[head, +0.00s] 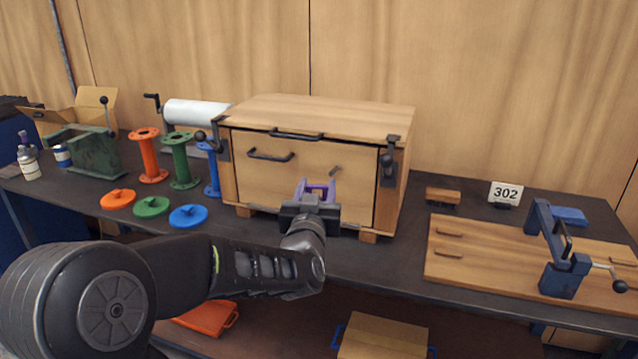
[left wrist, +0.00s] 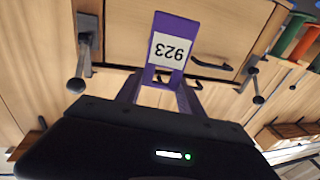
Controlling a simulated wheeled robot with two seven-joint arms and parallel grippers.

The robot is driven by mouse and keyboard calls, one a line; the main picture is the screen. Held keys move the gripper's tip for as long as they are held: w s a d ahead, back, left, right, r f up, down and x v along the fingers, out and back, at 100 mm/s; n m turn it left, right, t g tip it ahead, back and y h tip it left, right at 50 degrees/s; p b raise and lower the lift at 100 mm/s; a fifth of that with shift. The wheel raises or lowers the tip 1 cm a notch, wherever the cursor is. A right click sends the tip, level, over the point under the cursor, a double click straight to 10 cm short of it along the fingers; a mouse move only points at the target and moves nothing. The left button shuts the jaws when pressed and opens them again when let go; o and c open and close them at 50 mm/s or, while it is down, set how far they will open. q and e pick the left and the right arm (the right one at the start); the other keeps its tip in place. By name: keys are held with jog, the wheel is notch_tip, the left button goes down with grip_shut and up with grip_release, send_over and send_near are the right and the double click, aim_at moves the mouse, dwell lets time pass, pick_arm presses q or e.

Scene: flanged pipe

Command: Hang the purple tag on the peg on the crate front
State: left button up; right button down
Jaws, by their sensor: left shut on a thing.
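The purple tag (head: 317,184) is held in my left gripper (head: 313,199), just in front of the crate (head: 255,180). In the left wrist view the tag (left wrist: 160,47) carries a white label reading 923, upside down in that picture. Purple side pieces run from it toward the dark gripper body. The small metal peg (head: 335,170) juts from the crate front, slightly above and right of the tag in the head view. The tag appears apart from the peg, though the exact gap cannot be judged. The peg is not discernible in the left wrist view. My right gripper is out of view.
The crate has a black front handle (head: 271,155) and black side clamps (head: 389,163). Flanged spools (head: 149,155) and discs (head: 151,207) stand on the left. A wooden board (head: 490,252), a blue clamp (head: 556,255) and a 302 sign (head: 505,193) are right.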

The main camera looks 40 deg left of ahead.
pick_arm(q)
jog(key=shift+s+r, duration=0.1)
jog(key=shift+w, duration=0.2)
jog(key=p, duration=0.2)
send_near(335, 159)
jog(key=shift+w+a, duration=0.55)
jog(key=shift+a, duration=0.3)
jog(key=shift+d+p+x, duration=0.25)
jog(key=shift+p+x, duration=0.55)
jog(key=shift+x, duration=0.75)
jog(key=shift+w, duration=0.35)
jog(key=shift+w+a+b, duration=0.2)
jog(key=shift+w+b, duration=0.25)
jog(key=o, duration=1.4)
jog(key=shift+r, duration=0.1)
